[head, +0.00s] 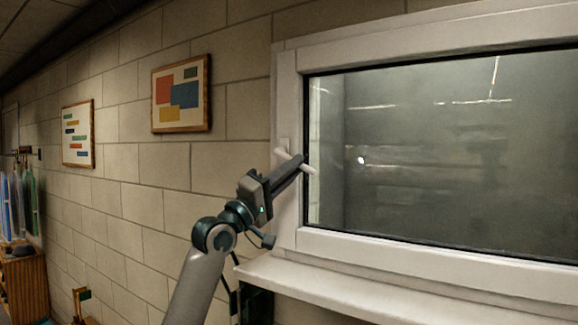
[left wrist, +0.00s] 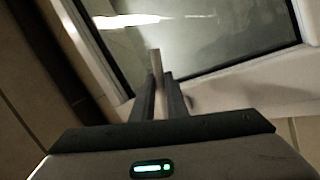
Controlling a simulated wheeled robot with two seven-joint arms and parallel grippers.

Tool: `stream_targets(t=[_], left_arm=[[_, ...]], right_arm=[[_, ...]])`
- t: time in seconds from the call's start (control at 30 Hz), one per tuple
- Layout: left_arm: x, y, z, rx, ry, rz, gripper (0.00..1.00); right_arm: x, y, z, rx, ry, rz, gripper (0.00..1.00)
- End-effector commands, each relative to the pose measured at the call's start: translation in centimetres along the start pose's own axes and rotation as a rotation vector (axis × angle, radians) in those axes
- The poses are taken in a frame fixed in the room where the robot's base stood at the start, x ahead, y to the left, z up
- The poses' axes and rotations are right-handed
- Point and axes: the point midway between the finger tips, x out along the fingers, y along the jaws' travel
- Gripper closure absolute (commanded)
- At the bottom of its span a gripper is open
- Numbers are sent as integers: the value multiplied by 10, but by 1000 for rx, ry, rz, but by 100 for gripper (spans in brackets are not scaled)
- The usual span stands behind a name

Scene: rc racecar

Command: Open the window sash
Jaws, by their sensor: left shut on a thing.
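The window sash (head: 430,254) has a white frame around dark reflective glass, and its frame also shows in the left wrist view (left wrist: 262,93). The sash looks closed in its outer frame. A white window handle (head: 310,169) sits on the left side of the sash and is tilted. My left gripper (head: 296,162) is shut on the handle. In the left wrist view, the handle (left wrist: 156,62) sticks out between the two dark fingers of the gripper (left wrist: 160,95). My right gripper is in neither view.
A white sill (head: 340,291) juts out below the window. The block wall (head: 150,215) left of the window carries two framed pictures (head: 181,94) (head: 78,134). A wooden cabinet (head: 22,285) with hanging clothes (head: 18,205) above it stands at the far left.

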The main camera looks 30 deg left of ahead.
Motion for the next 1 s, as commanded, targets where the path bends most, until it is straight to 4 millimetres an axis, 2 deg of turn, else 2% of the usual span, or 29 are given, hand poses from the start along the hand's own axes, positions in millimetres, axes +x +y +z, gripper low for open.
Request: stream_targets(t=[0.03,0.1,0.4,1.0], left_arm=[[5,7,-1,-35,21,4,100],[7,9,-1,-79,51,2,100],[13,19,-2,-226,150,1,100],[14,21,-3,-287,194,-1,100]], right_arm=[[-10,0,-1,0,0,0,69],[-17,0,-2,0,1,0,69],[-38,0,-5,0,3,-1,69],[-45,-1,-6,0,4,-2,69]])
